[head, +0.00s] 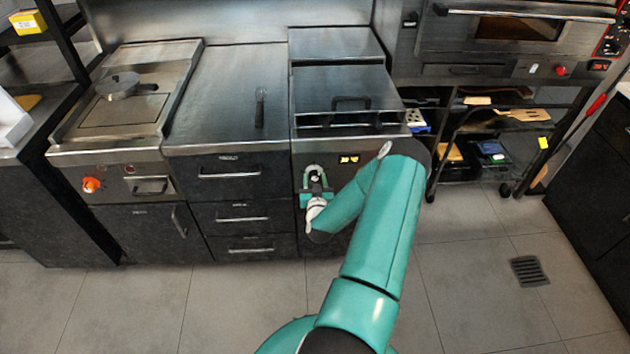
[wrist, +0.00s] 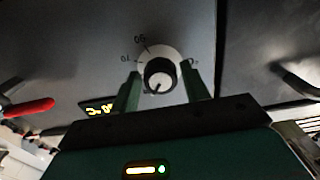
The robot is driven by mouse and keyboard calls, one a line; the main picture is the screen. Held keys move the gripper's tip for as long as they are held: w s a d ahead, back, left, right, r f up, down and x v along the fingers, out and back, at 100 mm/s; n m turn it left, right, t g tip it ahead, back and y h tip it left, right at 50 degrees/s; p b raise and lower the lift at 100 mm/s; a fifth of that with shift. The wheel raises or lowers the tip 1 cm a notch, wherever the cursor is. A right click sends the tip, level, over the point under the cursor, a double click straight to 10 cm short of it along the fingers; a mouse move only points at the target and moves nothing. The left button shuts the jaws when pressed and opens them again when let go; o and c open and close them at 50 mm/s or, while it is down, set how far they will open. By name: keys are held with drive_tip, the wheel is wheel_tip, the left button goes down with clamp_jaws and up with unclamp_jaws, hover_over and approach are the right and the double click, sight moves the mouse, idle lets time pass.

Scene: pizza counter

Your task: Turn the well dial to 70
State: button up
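My gripper (head: 316,178) is at the front panel of the lidded well (head: 345,88). Its two green fingers stand either side of the dial, with a visible gap to the knob. In the head view the gripper hides most of the dial.
A yellow-lit display (head: 349,159) sits beside the dial; its digits are unreadable. A drawer unit (head: 238,212) and a griddle with an orange knob (head: 91,185) stand to the left. An oven (head: 505,45) and rack are on the right. The floor in front is clear.

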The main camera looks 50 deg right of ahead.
drive_tip(key=c, duration=0.6)
drive_tip(key=shift+m, duration=0.4)
drive_tip(key=m, duration=0.2)
drive_tip(key=shift+m, duration=0.3)
drive_tip(key=m, duration=0.4)
drive_tip(key=shift+w+m, duration=0.1)
drive_tip(key=shift+m, duration=0.2)
drive_tip(key=m, duration=0.3)
drive_tip(key=shift+r+m, duration=0.1)
drive_tip(key=shift+m, duration=0.2)
drive_tip(key=shift+a+m, duration=0.1)
drive_tip(key=shift+m, duration=1.9)
